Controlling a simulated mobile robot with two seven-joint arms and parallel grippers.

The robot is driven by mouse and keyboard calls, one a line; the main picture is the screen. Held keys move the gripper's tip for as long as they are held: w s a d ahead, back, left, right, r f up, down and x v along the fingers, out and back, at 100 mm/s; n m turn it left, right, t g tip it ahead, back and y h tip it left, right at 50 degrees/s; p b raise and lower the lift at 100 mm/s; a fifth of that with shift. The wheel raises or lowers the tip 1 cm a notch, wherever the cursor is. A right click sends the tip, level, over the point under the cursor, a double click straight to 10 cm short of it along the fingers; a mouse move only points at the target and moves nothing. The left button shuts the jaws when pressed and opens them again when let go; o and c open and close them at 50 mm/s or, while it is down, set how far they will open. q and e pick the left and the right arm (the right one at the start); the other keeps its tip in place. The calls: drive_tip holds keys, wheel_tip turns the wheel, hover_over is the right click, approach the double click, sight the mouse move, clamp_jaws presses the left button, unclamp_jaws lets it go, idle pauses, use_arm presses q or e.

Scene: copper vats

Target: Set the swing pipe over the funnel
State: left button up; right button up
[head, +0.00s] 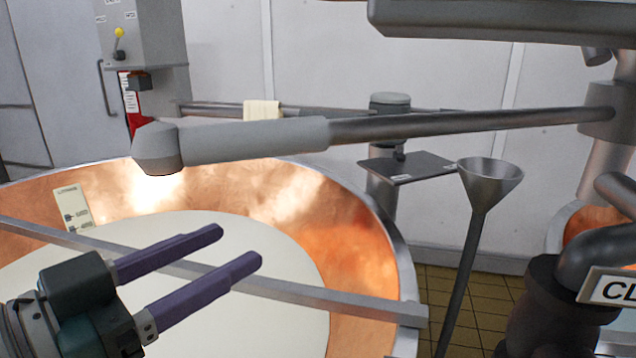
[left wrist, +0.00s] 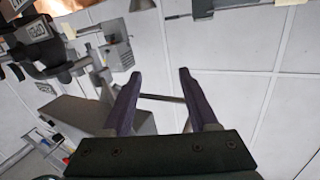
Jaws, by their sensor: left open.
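The swing pipe (head: 420,125) is a grey metal pipe with a lighter sleeve and a bent-down outlet at its left end. It runs from a joint at the right, and its outlet hangs over the copper vat (head: 370,260), which holds pale liquid. The funnel (head: 489,180) stands on a thin stem to the right of the vat, below the pipe and well right of the outlet. My left gripper (head: 240,247) is open and empty over the vat, in front of and below the pipe. Its purple fingers (left wrist: 157,95) also show in the left wrist view. My right gripper is not in view.
A flat bar (head: 330,300) crosses the vat. A small dark shelf (head: 408,167) sits left of the funnel. A cloth (head: 261,110) hangs on a rail behind the pipe. A second copper vat (head: 585,222) and dark pipework (head: 545,300) stand at the right.

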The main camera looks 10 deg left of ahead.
use_arm(q)
wheel_tip(320, 180, up, 4)
drive_tip(key=s+m+h, duration=0.2)
drive_tip(key=m+h, duration=0.2)
drive_tip(key=h, duration=0.2)
drive_tip(key=m+g+h, duration=0.5)
drive_tip(key=h, duration=0.1)
approach(269, 121)
drive_tip(key=p+x, duration=0.3)
drive_tip(key=x, duration=0.4)
drive_tip(key=shift+w+d+p, duration=0.1)
drive_tip(key=shift+w+p, duration=0.1)
drive_tip(key=shift+p, duration=0.1)
drive_tip(key=shift+w+d, duration=0.2)
drive_tip(key=shift+d, duration=0.3)
drive_tip(key=c, duration=0.9)
drive_tip(key=shift+r, duration=0.1)
clamp_jaws()
drive_tip(key=shift+r, duration=0.2)
